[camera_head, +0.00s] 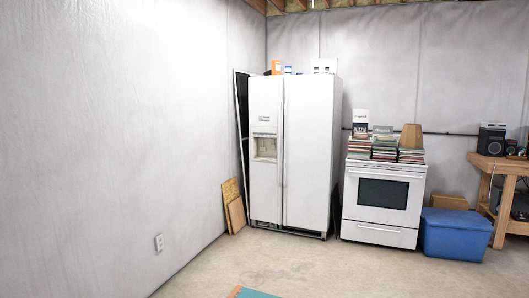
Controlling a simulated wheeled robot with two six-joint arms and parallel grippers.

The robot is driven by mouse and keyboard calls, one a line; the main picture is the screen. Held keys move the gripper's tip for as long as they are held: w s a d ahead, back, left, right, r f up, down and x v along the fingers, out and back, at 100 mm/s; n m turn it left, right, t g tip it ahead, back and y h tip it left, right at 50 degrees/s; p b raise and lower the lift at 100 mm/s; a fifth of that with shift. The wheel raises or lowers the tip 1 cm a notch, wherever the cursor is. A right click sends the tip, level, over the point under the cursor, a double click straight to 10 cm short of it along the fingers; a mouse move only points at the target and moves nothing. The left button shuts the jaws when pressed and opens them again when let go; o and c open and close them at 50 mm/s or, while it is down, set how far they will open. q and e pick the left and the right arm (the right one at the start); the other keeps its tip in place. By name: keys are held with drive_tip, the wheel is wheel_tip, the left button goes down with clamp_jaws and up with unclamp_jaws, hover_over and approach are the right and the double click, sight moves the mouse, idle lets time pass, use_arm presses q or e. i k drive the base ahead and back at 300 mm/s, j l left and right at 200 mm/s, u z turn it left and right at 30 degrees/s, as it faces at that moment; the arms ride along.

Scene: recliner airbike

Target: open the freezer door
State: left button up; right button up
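A white side-by-side refrigerator (308,160) stands upright against the back wall, left of the stove, with both doors shut. Its narrower left door (265,195), which looks like the freezer door, has a water and ice dispenser (265,147) in it. Two long vertical handles (283,130) run side by side along the seam between the doors. The refrigerator is across the floor from me. Neither of my grippers is in view.
Bare concrete floor (290,262) lies before the refrigerator. A white stove (383,202) with stacked books stands to its right, then a blue bin (453,235) and a wooden workbench (497,166). Boards (236,214) lean by the left wall. A teal-topped thing (255,293) shows at the bottom edge.

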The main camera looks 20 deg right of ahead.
sight(266, 98)
drive_tip(key=i+l+z, duration=0.2)
drive_tip(key=i, duration=0.15)
drive_tip(key=i+l+z, duration=0.2)
drive_tip(key=i, duration=0.15)
drive_tip(key=i+z, duration=0.5)
drive_tip(key=i, duration=4.75)
